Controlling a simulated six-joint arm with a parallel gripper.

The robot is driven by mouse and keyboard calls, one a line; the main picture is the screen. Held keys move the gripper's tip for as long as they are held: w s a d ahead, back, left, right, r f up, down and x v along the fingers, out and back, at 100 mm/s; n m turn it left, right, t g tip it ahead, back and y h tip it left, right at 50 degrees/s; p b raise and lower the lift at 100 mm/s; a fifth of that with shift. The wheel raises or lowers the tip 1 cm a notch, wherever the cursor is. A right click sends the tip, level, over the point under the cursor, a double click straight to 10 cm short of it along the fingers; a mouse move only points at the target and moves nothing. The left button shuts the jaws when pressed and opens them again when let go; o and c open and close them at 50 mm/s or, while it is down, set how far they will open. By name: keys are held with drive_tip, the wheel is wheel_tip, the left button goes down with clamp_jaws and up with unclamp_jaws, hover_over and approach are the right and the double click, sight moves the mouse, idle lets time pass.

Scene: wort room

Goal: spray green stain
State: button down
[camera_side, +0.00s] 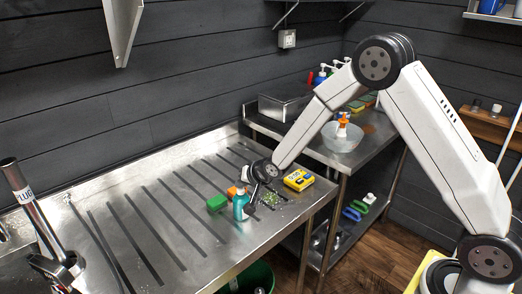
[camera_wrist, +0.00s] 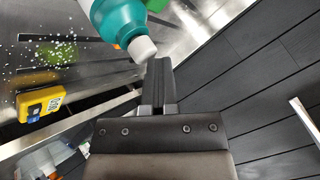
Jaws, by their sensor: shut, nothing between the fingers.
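A teal bottle (camera_side: 240,207) with a white cap stands on the steel counter (camera_side: 98,192). In the wrist view the bottle (camera_wrist: 122,22) is close to my fingertips, its white cap just left of them. My gripper (camera_side: 251,208) is beside the bottle, on its right in the side view. In the wrist view its fingers (camera_wrist: 159,68) are shut together with nothing between them. A speckled green stain (camera_side: 270,198) lies on the counter right of the gripper. The stain (camera_wrist: 55,53) also shows left of the bottle in the wrist view.
A green block (camera_side: 217,203) and an orange item (camera_side: 235,190) are left of and behind the bottle. A yellow box (camera_side: 298,180) sits near the counter's right edge. A lower side table holds a clear bowl (camera_side: 342,137). The counter's left part is mostly clear.

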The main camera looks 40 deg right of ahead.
sight(242, 190)
drive_tip(key=shift+r, duration=3.05)
drive_tip(key=shift+r, duration=0.15)
idle(0.6)
drive_tip(key=shift+r, duration=1.3)
drive_tip(key=shift+f, duration=0.2)
drive_tip(key=shift+f, duration=4.2)
